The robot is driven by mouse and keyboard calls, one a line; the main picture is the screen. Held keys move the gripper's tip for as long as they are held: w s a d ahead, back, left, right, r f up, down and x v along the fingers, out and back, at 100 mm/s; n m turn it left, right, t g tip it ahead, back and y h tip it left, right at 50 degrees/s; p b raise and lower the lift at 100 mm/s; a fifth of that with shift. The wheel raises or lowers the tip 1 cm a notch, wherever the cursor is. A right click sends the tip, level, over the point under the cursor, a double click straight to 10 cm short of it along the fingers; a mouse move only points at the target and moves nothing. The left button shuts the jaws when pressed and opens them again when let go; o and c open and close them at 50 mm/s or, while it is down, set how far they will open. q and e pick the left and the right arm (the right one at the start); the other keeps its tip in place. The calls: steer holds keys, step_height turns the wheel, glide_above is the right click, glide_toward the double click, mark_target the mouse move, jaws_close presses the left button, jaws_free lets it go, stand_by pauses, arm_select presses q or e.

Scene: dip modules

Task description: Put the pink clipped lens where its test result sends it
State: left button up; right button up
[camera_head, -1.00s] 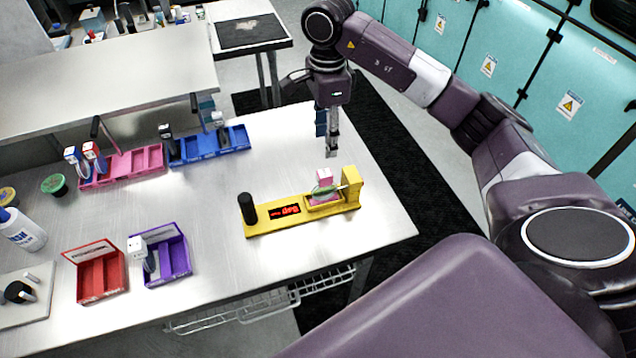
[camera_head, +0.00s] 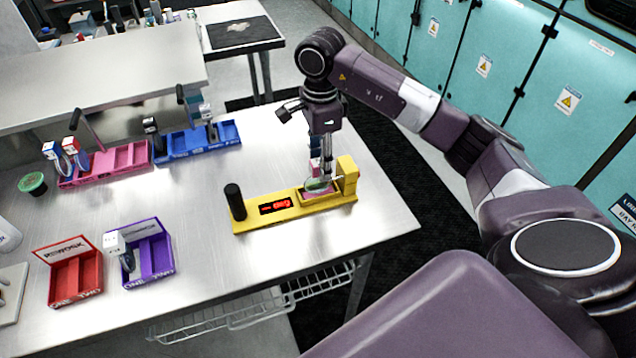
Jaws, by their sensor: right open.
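The pink clipped lens (camera_head: 314,193) sits in the cradle of the yellow tester (camera_head: 265,220), its pink part partly hidden by my right gripper. The tester has a black knob at its left end and a red lit display (camera_head: 275,205) that is too small to read surely. My right gripper (camera_head: 321,180) points down at the lens, open, with its fingers at the lens's upper part. I cannot tell whether they touch it. My left gripper is not in view.
A red two-slot box marked REWORK (camera_head: 75,278) and a purple two-slot box (camera_head: 148,258) stand at the front left. A pink tray (camera_head: 125,157) and a blue tray (camera_head: 195,142) stand behind, with clipped lenses in them. The table right of the tester is clear.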

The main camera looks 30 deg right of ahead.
mark_target(318, 173)
steer(key=f+p, duration=0.1)
steer(key=f, duration=0.1)
steer(key=f+p, duration=0.1)
steer(key=f, duration=0.1)
steer(key=shift+w+a+f+p, duration=0.15)
steer(key=shift+a+f+p, duration=0.05)
steer(key=shift+p, duration=0.15)
steer(key=shift+f, duration=0.5)
jaws_close()
